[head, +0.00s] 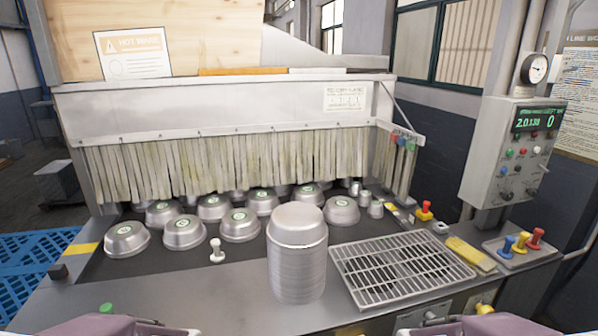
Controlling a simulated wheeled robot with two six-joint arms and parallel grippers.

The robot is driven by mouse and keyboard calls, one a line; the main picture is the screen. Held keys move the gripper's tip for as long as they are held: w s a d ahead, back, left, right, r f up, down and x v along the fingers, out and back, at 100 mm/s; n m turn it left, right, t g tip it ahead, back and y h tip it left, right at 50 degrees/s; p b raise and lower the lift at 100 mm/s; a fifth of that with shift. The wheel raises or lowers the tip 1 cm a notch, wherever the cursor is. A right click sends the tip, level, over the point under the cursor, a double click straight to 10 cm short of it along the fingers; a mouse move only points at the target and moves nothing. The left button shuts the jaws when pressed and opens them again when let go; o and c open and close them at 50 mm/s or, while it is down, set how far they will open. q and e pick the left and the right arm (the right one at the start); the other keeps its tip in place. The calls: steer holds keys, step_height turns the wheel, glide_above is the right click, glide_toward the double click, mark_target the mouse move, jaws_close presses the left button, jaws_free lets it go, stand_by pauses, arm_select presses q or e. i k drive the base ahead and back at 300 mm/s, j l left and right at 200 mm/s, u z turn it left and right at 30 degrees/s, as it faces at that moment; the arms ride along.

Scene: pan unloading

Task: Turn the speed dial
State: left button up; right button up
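A grey control box (514,150) is mounted on a post at the right. Its green-lit display (538,119) shows digits, with a clear "0" at its right end. Small coloured buttons and dark knobs sit below the display. One dark knob (507,195) is at the lower left of the panel and another dark knob (532,192) at the lower right. Their labels are too small to read, so I cannot tell which is the speed dial. Only purple-grey parts of my two arms show at the bottom edge. Both grippers' fingers are out of view, far from the box.
Several metal pans (183,232) lie upside down on a dark conveyor before a strip curtain (230,163). A tall stack of pans (297,262) stands at the front centre. A metal grate (392,272), a yellow brush (470,254) and coloured-knob levers (520,244) lie below the box.

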mark_target(507, 196)
steer(key=z, duration=1.45)
